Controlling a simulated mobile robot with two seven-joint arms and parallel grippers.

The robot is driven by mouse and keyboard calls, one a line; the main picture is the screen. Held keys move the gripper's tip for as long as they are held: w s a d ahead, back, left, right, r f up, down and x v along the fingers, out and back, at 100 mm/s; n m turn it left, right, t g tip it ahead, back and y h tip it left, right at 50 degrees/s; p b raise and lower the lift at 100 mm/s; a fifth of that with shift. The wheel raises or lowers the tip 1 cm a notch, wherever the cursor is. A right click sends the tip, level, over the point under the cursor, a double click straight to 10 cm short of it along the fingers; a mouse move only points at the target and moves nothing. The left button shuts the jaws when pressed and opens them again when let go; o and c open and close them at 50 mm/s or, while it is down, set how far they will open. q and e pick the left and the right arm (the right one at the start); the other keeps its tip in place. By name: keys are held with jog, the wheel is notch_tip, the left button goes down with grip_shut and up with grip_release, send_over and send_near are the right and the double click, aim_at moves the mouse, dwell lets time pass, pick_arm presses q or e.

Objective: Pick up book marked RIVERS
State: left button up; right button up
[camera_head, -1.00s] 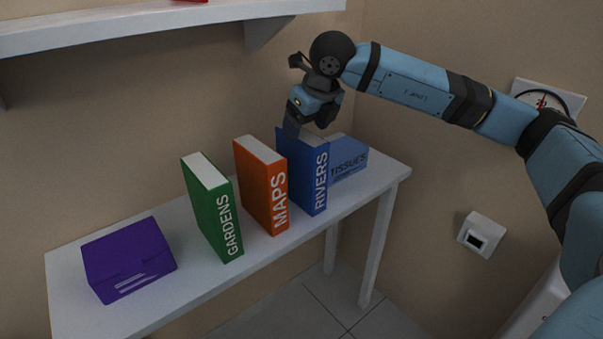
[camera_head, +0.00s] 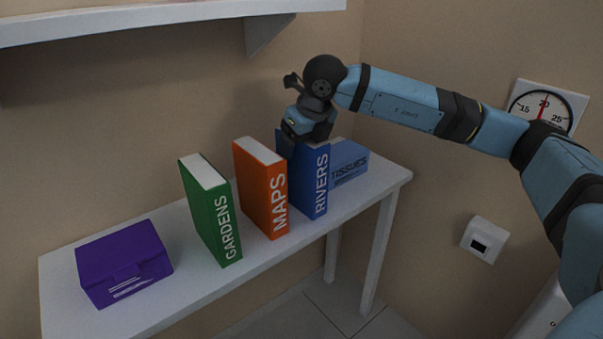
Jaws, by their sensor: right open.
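The blue book marked RIVERS (camera_head: 314,184) stands upright on the white table, its spine facing me. My right gripper (camera_head: 288,150) is open at the top of this book, pointing down, with a finger showing at the book's upper left edge. The other finger is hidden, so I cannot tell whether the jaws straddle the book or touch it. My left gripper is not in view.
The orange MAPS book (camera_head: 266,190) stands close left of RIVERS, then the green GARDENS book (camera_head: 212,210) and a purple box (camera_head: 124,264). A blue TISSUES box (camera_head: 349,163) is right behind RIVERS. The white table (camera_head: 185,285) is against the wall; a shelf (camera_head: 150,20) hangs above.

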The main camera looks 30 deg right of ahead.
grip_shut()
dwell(0.4)
